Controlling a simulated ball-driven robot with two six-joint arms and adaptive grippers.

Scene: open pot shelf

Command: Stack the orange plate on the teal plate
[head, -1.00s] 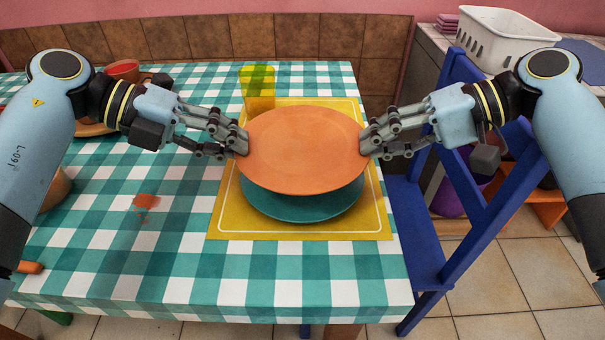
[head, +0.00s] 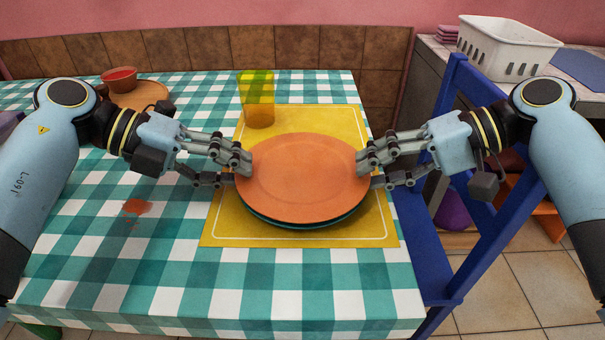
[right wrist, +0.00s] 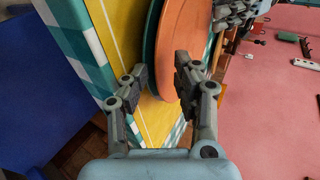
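The orange plate (head: 303,178) lies on top of the teal plate (head: 310,225), with only a thin teal rim showing below its front edge. In the right wrist view the orange plate (right wrist: 182,45) and teal plate (right wrist: 149,45) sit close together. My left gripper (head: 237,170) is at the plates' left edge, fingers spread above and below the rim. My right gripper (head: 369,171) is likewise at the right edge; the right wrist view shows its fingers (right wrist: 160,80) apart, with the rim between them. Most of the teal plate is hidden.
The plates are on a yellow placemat (head: 225,225) on a checkered tablecloth. A yellow cup (head: 257,100) stands behind them. A red bowl (head: 119,77) is at the back left. A blue chair (head: 432,240) is close to the table's right edge.

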